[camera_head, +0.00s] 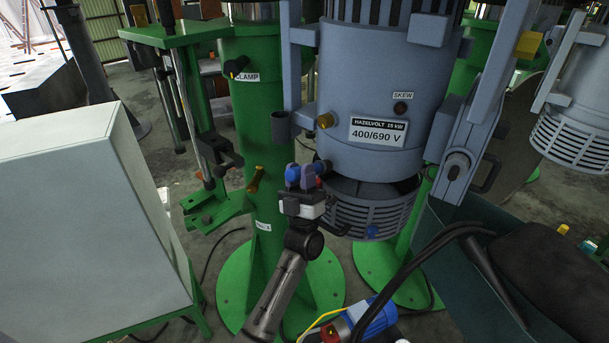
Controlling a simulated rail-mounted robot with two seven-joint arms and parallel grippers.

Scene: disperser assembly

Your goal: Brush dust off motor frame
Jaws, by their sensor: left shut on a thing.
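The grey-blue motor (350,95) stands upright at the centre, with a rating plate reading "400/690 V". A slatted round cover (375,212) is at its lower end, below a dark gap. My left gripper (306,176) comes up from below and is shut on a small blue thing (292,173) with a bit of red beside it. I cannot tell its full shape or whether it is a brush. It is just left of the motor's lower edge, and I cannot tell if it touches. I cannot make out dust. My right gripper is not in view.
A green column (262,130) with a "CLAMP" label stands behind my left gripper. A pale cabinet (90,220) fills the left. A grey bracket (465,150) and black cables (425,260) are at the right. A blue cylindrical part (372,318) lies at the bottom.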

